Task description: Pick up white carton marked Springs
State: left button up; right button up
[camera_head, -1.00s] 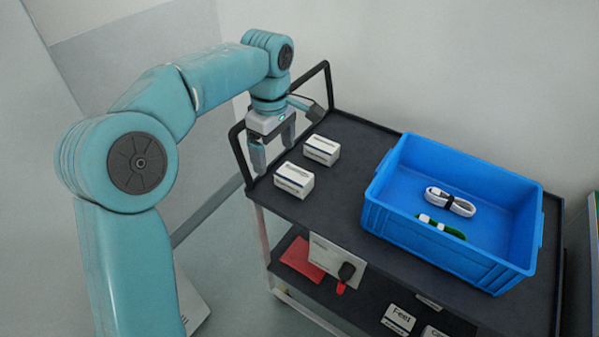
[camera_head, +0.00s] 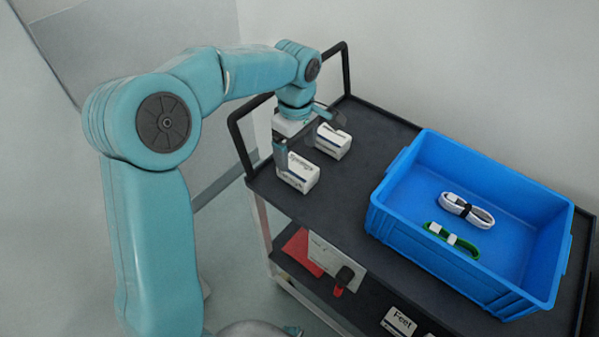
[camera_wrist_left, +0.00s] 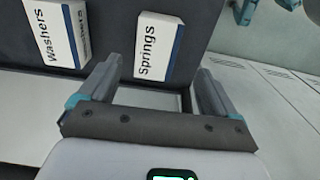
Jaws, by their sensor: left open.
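The white carton marked Springs (camera_head: 300,173) stands on the cart's dark top near its front left edge. In the left wrist view its label reads Springs (camera_wrist_left: 157,47), and a blue band runs along one side. My left gripper (camera_head: 296,150) is open and empty, just above and behind this carton, one finger overlapping its far left side in the head view. In the left wrist view the carton lies ahead between the two spread fingers (camera_wrist_left: 157,69). I cannot tell whether a finger touches it. My right gripper is not in view.
A similar carton marked Washers (camera_wrist_left: 57,30) stands close behind Springs; it shows in the head view (camera_head: 335,143). A blue bin (camera_head: 408,249) with two bundled cables stands to the right. A black rail (camera_head: 236,133) edges the cart's left end. Bare top lies between cartons and bin.

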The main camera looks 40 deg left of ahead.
aim_at(298, 166)
pick_arm(q)
jog(key=shift+s+f, duration=0.25)
jog(key=shift+f, duration=0.95)
jog(key=f, duration=0.3)
jog(key=w+f, duration=0.1)
jog(key=f, duration=0.1)
jog(key=shift+f, duration=0.35)
jog(key=c, duration=1.2)
